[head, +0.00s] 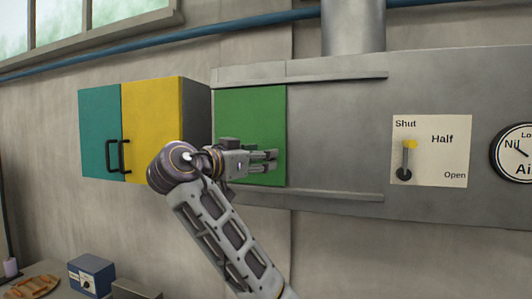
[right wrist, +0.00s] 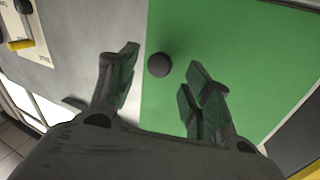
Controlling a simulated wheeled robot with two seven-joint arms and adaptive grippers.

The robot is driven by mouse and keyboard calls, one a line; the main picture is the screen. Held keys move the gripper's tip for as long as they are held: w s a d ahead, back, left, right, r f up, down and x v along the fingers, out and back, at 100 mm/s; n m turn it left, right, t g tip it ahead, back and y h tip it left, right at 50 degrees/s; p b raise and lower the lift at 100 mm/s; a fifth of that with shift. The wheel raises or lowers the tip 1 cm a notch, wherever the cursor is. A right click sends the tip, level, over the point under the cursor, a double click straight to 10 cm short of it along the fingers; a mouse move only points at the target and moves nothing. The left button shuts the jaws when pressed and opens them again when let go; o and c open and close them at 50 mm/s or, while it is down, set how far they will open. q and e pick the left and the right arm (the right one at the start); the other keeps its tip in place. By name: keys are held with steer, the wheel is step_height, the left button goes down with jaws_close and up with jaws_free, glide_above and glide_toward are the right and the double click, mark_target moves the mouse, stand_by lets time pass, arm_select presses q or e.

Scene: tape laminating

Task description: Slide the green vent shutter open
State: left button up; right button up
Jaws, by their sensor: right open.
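The green vent shutter (head: 252,112) is a flat panel between the upper and lower rails at the left end of the grey duct. It fills much of the right wrist view (right wrist: 235,50). A dark round knob (right wrist: 159,64) stands on it near one edge; in the head view the knob is hidden. My right gripper (head: 275,161) is in front of the shutter's lower right part. In the right wrist view its open fingers (right wrist: 163,61) lie on either side of the knob, with gaps; contact is not visible. My left gripper is out of view.
The upper rail (head: 310,78) and lower rail (head: 330,194) run right along the duct, with bare metal between. A white lever panel (head: 450,150) and a round gauge (head: 518,152) are farther right. A teal and yellow cabinet (head: 152,110) with dark handles stands left.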

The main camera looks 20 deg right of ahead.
steer(key=shift+p+x, duration=0.35)
steer(key=shift+x, duration=1.1)
jaws_close()
